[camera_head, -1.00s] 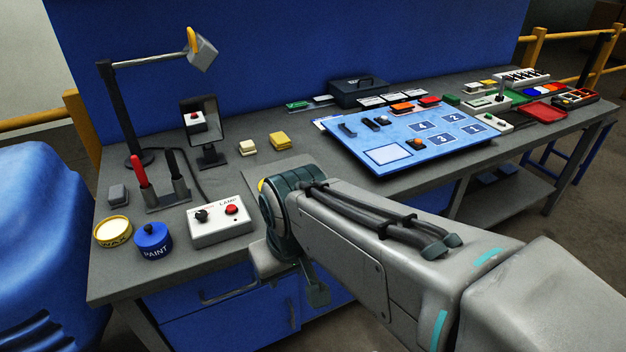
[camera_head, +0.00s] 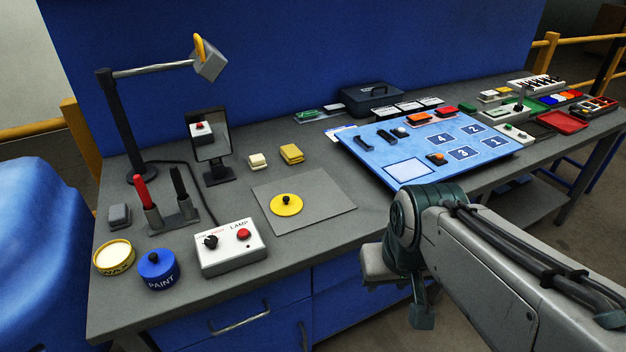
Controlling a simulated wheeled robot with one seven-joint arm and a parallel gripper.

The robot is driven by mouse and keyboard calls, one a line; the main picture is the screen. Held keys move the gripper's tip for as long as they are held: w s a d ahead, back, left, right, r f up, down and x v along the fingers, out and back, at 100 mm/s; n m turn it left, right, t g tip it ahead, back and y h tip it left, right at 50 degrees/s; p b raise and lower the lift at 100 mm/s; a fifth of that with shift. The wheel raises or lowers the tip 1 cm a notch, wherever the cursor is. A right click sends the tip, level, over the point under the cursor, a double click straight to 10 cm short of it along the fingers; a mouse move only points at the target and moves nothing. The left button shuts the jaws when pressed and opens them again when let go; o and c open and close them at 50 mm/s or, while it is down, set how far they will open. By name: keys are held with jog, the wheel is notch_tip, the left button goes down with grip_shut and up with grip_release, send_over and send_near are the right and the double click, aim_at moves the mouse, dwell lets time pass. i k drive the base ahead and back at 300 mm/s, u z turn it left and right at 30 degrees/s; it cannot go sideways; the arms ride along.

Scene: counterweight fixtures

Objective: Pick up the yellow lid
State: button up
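The yellow lid (camera_head: 286,205) is a flat round disc with a small dark knob on top. It lies knob-up on a grey square mat (camera_head: 325,197) near the middle of the workbench. An open yellow tin marked WAX (camera_head: 113,260), with pale contents, stands at the front left. My gripper (camera_head: 421,314) is at the end of my arm, to the right of the lid and apart from it, by the bench's front edge.
A blue PAINT tin (camera_head: 158,270) and a LAMP switch box (camera_head: 231,247) stand left of the mat. Behind are a mirror (camera_head: 210,145), a cream block (camera_head: 258,161) and a yellow block (camera_head: 291,154). A blue numbered panel (camera_head: 425,150) is right. The mat around the lid is clear.

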aim_at(284, 205)
jog(key=i, duration=0.9)
jog(key=u, duration=0.75)
